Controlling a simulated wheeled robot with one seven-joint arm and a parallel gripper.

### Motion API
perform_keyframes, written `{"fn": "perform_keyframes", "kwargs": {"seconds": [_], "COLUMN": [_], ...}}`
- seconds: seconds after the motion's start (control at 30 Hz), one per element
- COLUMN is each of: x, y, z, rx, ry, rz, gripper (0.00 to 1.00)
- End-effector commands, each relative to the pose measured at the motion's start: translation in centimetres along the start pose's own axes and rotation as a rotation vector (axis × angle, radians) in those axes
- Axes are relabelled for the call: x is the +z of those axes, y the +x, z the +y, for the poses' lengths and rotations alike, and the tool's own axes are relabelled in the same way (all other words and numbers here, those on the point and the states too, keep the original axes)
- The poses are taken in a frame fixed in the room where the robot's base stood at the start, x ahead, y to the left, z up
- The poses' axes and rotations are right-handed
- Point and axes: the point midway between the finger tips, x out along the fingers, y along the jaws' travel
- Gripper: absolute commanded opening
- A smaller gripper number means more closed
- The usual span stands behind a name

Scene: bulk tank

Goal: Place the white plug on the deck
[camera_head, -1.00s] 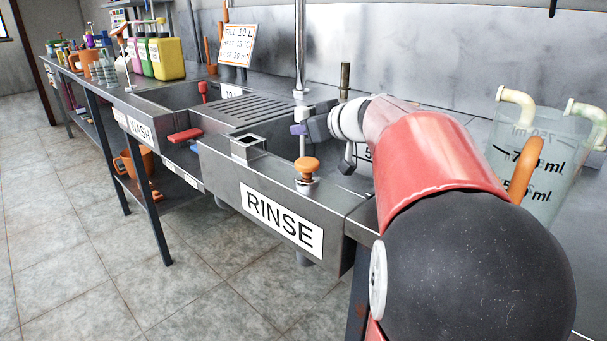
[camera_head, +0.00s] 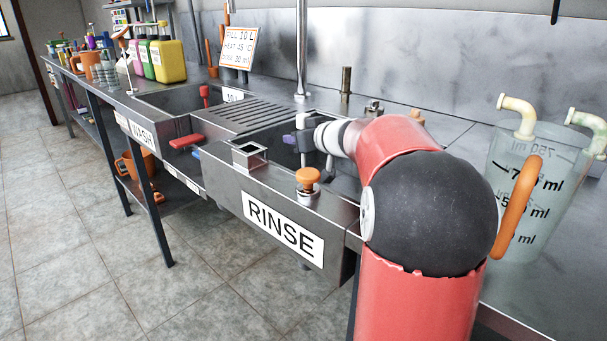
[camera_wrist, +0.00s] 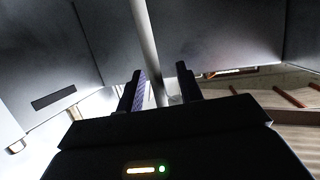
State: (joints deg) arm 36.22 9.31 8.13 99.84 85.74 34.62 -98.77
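The white plug (camera_head: 300,121) is upright in the rinse basin, its pale top showing just above my fingers in the head view. In the wrist view a slim white stem (camera_wrist: 147,40) runs down between my two fingers. My gripper (camera_head: 304,141) is low over the basin; its purple-padded fingers (camera_wrist: 160,75) stand apart, one on each side of the stem, with a gap visible at the right finger. The lower part of the plug is hidden by the basin wall. The steel deck (camera_head: 335,208) borders the basin at the front.
An orange knob (camera_head: 308,177) and a square steel collar (camera_head: 249,156) stand on the front ledge. A tall faucet pipe (camera_head: 301,50) rises behind the basin. A large measuring jug (camera_head: 530,190) stands at the right. The ribbed drainboard (camera_head: 258,117) is clear.

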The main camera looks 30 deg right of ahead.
Motion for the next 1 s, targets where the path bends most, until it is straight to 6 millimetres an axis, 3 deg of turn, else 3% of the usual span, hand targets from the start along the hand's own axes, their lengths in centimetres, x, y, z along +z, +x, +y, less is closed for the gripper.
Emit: {"fn": "perform_keyframes", "kwargs": {"seconds": [0.13, 0.4, 1.0], "x": [0.01, 0.01, -0.50], "y": [-0.01, -0.04, -0.19], "z": [-0.02, -0.01, -0.02], "rx": [0.000, 0.000, 0.000], "ry": [-0.001, -0.001, -0.003], "rz": [0.000, 0.000, 0.002], "gripper": [0.36, 0.01, 0.00]}}
